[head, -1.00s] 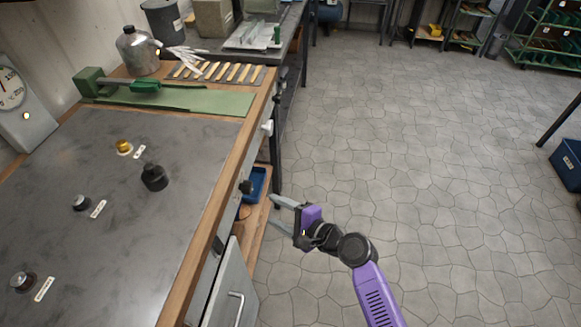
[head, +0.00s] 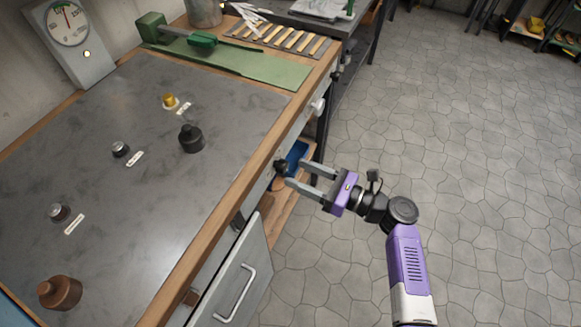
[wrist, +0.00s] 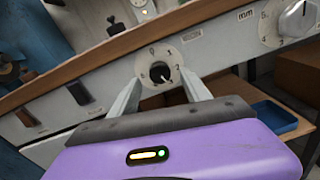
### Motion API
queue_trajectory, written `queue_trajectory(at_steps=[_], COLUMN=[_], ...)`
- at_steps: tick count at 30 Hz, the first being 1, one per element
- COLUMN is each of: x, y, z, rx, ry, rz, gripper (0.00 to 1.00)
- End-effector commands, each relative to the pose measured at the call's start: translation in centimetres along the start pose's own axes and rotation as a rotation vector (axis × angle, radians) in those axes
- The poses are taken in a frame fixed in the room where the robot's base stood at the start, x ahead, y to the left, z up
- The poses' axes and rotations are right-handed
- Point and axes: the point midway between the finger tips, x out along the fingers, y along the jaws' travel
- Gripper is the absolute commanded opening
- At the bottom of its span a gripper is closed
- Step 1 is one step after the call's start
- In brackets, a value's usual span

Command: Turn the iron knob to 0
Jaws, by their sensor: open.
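A black knob (head: 280,166) sits on the bench's front face. In the wrist view the black knob (wrist: 160,73) is on a round pale dial plate with numbers around it; 0 is at its upper left and 2 at its right. A small light mark shows on the knob, but I cannot tell exactly which number it points to. My gripper (head: 296,174) is open and empty just in front of the bench face. In the wrist view its fingers (wrist: 160,88) lie left and right of the knob, seemingly short of it.
A pale knob (head: 318,106) is farther along the front; its dial shows in the wrist view (wrist: 298,18). A cabinet door (head: 232,285) stands open below. A gauge (head: 68,25) stands at the bench's back left. The floor to the right is clear.

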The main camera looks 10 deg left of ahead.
Motion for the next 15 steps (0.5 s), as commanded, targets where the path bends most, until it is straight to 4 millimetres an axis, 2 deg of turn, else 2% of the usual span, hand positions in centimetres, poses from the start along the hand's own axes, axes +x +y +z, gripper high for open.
queue_trajectory(at_steps=[6, 15], x=[2.9, 3.7], y=[0.0, 0.0], z=[0.0, 0.0], rx=[-0.001, -0.001], ry=[0.0, 0.0], rz=[0.001, -0.002], gripper=[0.56, 0.56])
